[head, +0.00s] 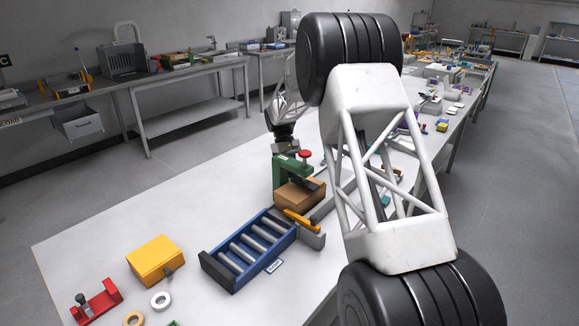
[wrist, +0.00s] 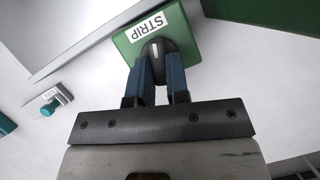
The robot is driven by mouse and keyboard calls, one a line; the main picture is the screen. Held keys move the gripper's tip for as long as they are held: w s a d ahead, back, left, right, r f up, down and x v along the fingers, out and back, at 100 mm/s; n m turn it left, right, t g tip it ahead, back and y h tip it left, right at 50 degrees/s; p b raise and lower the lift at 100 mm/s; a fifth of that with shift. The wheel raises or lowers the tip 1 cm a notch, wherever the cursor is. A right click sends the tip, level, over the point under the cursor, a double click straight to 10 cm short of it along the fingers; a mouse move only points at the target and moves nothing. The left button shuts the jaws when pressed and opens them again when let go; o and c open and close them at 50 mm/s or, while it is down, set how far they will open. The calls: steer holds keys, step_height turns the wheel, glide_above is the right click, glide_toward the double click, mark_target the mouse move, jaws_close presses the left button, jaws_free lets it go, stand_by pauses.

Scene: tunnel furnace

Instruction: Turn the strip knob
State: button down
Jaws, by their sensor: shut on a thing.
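The strip knob (wrist: 156,47) is dark with a pale mark on its face, and it sits on a green housing (wrist: 183,22) with a white STRIP label (wrist: 146,27). In the wrist view my gripper (wrist: 160,64) has its two blue fingers closed on the sides of the knob. In the head view my gripper (head: 284,142) is low behind a green machine (head: 283,173) with a red top knob (head: 305,154). The strip knob is hidden in the head view.
A brown block (head: 299,194) is at the green machine, beside a blue roller conveyor (head: 248,250). A yellow box (head: 152,260), a red bracket (head: 98,302) and a white ring (head: 160,301) lie nearer. The table's left part is clear. My arm covers much of the right side.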

steer(key=shift+d+m+g+y, duration=0.15)
steer(key=shift+m+y, duration=0.3)
steer(key=shift+m, duration=0.75)
steer(key=shift+d+m+g+y, duration=0.15)
steer(key=shift+m+y, duration=0.3)
steer(key=shift+m, duration=0.75)
steer(key=shift+w, duration=0.1)
steer(key=c, duration=1.1)
jaws_free()
steer(key=v, duration=0.7)
steer(key=shift+r, duration=0.4)
steer(key=shift+w, duration=0.1)
